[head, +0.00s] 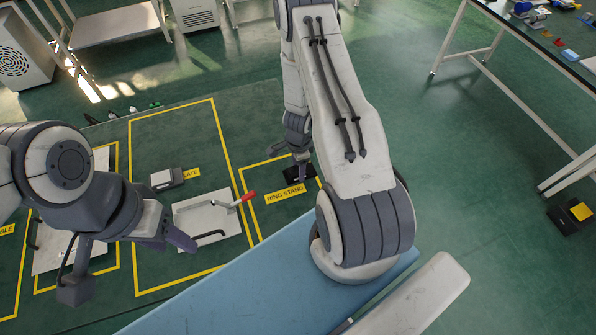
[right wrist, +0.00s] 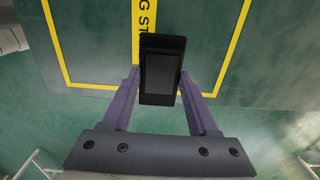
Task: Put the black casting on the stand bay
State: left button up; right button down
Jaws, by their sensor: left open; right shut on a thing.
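The black casting (right wrist: 161,70) is a dark rectangular block with a recessed face, held between the two purple fingers of my right gripper (right wrist: 160,98). In the head view the casting (head: 313,172) is mostly hidden by my right arm and gripper (head: 300,168). It is over the stand bay (right wrist: 95,50), a yellow-outlined green area labelled "RING STAND" (head: 285,194). In the right wrist view the casting covers part of the label. I cannot tell how high it is above the surface. My left gripper (head: 128,262) is open and empty at the lower left.
Left of the stand bay, another outlined bay holds a white plate with a red-handled lever (head: 212,218) and a small grey device (head: 167,180). A blue surface (head: 270,285) lies in front.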

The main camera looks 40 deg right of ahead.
jog(key=shift+f+b, duration=2.05)
jog(key=shift+f, duration=0.2)
jog(key=shift+c, duration=0.9)
grip_release()
jog(key=shift+r, duration=0.2)
